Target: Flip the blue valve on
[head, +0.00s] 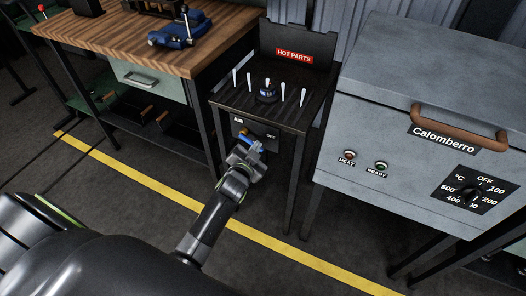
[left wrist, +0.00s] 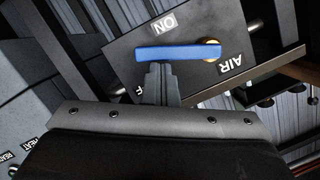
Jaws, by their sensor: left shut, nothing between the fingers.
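The blue valve handle (left wrist: 180,53) runs level across the left wrist view, from its brass pivot (left wrist: 212,50) on the right out to the left. The ON label is above it, the AIR label below right, and the OFF label is partly hidden behind my fingers. In the head view the blue handle (head: 252,143) shows only in part behind my gripper. My left gripper (left wrist: 160,68) is shut and empty, with its fingertips at the handle's lower edge; I cannot tell whether they touch. It also shows in the head view (head: 251,152). My right gripper is out of view.
The valve panel (head: 268,133) sits under a dark stand (head: 232,103) with several pale pegs and a HOT PARTS sign (head: 294,55). A grey Calomberro oven (head: 375,120) stands close on the right, a wooden workbench (head: 160,50) on the left. The floor in front is clear.

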